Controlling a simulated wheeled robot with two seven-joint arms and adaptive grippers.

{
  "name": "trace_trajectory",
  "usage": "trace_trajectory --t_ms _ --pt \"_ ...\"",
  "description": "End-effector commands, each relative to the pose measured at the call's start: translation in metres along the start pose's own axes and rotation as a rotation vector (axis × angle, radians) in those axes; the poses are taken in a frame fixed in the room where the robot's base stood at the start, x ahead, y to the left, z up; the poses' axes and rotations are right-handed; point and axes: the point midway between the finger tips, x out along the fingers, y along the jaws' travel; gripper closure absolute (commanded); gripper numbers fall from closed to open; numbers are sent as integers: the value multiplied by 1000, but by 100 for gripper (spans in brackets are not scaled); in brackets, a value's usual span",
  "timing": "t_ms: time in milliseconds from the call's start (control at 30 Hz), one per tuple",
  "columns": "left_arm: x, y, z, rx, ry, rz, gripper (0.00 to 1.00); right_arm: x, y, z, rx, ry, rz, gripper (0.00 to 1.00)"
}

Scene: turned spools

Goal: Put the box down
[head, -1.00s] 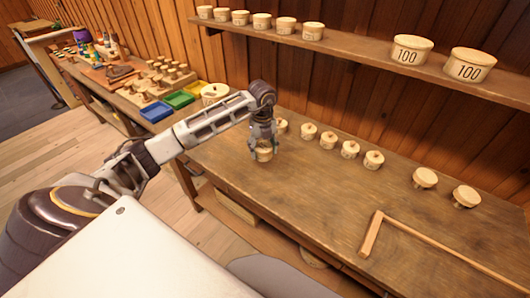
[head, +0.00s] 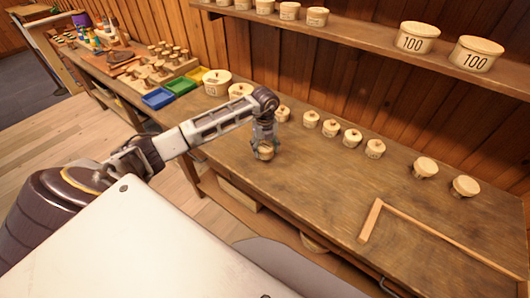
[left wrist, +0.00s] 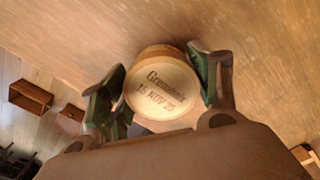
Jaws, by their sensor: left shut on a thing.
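The box (head: 266,152) is a small round pale wooden one, held at the wooden bench top (head: 310,170) near its front edge. In the left wrist view the box (left wrist: 160,88) shows its round face with dark lettering that includes "15 NOV 25". My left gripper (head: 264,143) points down and is shut on the box, with a green-padded finger on each side in the left wrist view (left wrist: 160,84). Whether the box touches the bench top is hard to tell. My right gripper is not in view.
Several small lidded boxes (head: 330,128) stand in a row along the back of the bench. A shelf (head: 350,38) above holds more boxes. An L-shaped wooden strip (head: 371,220) lies at the right. Blue (head: 158,98) and green (head: 180,86) trays stand at the left. The bench's middle is clear.

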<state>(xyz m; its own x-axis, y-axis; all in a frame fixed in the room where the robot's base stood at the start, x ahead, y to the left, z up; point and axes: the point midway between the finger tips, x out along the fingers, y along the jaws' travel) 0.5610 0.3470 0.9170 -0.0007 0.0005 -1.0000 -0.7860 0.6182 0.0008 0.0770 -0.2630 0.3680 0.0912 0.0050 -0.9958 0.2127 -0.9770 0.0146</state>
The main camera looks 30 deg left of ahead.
Motion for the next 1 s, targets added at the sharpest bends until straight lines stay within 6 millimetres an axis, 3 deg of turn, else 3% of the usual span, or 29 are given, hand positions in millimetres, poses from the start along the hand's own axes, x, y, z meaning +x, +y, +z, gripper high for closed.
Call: trace_trajectory --t_ms 300,767,800,933,1000 --pt "28 0 -1 1 1 1 62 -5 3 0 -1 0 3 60" --pt "33 0 0 1 0 0 62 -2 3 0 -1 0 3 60" --pt "33 0 0 1 0 0 35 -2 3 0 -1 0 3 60" --pt "32 0 0 1 0 0 19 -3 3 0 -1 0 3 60" --pt "32 0 0 1 0 0 16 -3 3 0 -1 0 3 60"
